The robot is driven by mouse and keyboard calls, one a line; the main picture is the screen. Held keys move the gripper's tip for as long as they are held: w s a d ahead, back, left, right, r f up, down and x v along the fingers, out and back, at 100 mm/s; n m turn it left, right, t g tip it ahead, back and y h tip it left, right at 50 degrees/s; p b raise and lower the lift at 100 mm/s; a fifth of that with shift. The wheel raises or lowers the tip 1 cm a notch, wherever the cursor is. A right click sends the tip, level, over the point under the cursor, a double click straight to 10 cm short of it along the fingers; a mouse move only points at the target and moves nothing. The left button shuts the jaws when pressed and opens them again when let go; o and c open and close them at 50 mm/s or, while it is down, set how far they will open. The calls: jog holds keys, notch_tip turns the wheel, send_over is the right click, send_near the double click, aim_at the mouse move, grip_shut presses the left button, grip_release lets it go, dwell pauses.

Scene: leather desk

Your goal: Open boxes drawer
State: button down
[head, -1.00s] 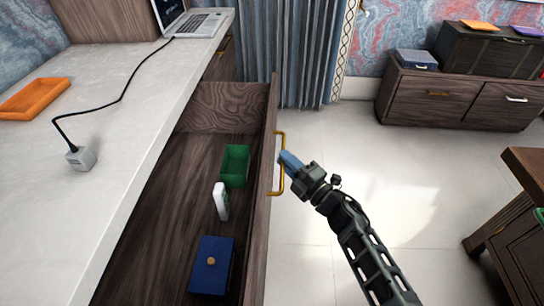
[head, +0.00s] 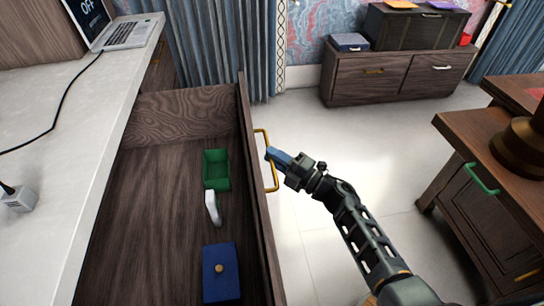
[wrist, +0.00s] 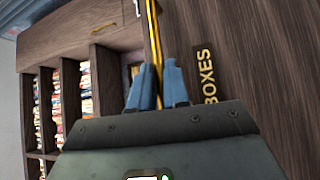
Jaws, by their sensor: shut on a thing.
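The boxes drawer (head: 130,190) is pulled out from under the pale desk top, with its inside in view. Its wooden front panel carries a gold handle (head: 274,178). In the wrist view the dark front (wrist: 250,70) bears the label "BOXES" (wrist: 205,76). My gripper (head: 272,155) is at the handle from the outer side, its blue fingers shut on the gold bar, which also shows between the fingers in the wrist view (wrist: 154,45).
A laptop (head: 125,35) and a grey block with a cable (head: 18,198) are on the desk. A wooden cabinet with a green handle (head: 482,178) stands at the right. A low cabinet (head: 395,75) stands at the back. Bare floor lies between.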

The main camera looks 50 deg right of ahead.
jog(key=shift+f, duration=0.1)
jog(key=c, duration=1.2)
grip_release()
jog(key=shift+o, duration=0.2)
jog(key=s+d+f, duration=0.1)
jog(key=s, duration=0.6)
jog(key=shift+s, duration=0.3)
jog(key=shift+s, duration=0.1)
